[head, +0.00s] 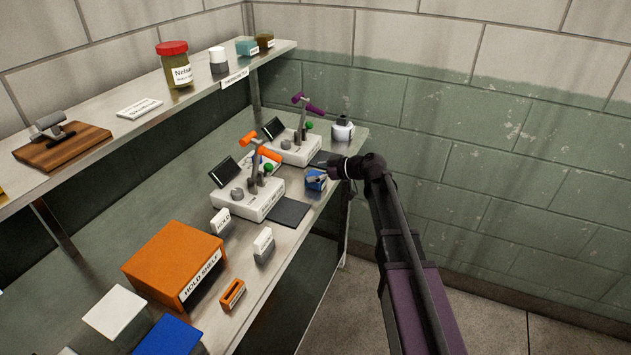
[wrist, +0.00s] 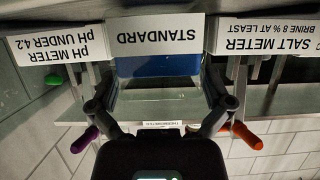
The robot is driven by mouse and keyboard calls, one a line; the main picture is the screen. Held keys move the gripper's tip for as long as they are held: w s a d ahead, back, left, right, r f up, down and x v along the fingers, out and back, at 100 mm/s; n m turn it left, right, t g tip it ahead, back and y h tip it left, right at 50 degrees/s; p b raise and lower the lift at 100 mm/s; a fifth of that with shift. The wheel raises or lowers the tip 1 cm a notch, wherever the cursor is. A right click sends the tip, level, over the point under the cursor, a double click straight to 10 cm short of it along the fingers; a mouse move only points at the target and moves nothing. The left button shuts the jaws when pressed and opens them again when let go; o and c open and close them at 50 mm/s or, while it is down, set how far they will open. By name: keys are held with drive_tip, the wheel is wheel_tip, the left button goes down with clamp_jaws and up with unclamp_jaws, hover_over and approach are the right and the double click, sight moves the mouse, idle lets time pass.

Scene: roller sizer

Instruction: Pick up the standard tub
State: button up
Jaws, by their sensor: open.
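The standard tub (head: 315,184) is a small blue block-like tub near the bench's front edge, between the two meters. In the wrist view, which is upside down, the blue tub (wrist: 158,67) shows behind a white card reading STANDARD (wrist: 156,36). My gripper (head: 322,174) reaches to the tub from the right in the head view. In the wrist view my gripper (wrist: 158,88) is open, with one finger on each side of the tub. I cannot tell whether the fingers touch it.
The salt meter (wrist: 266,36) and pH meter (wrist: 58,38) flank the tub closely. An orange-handled meter (head: 248,195) and a purple-handled one (head: 295,147) stand on the bench. A white bottle (head: 342,129) is behind. An orange hold shelf (head: 175,265) stands nearer; a shelf runs above.

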drive_tip(key=c, duration=1)
drive_tip(key=shift+o, duration=0.2)
drive_tip(key=shift+r, duration=0.15)
wheel_tip(320, 180, up, 4)
drive_tip(key=p, duration=0.4)
drive_tip(key=shift+f, duration=0.25)
drive_tip(key=s+d+r+p, duration=0.1)
drive_tip(key=s, duration=1.5)
drive_tip(key=shift+d, duration=0.4)
drive_tip(key=shift+r, duration=0.1)
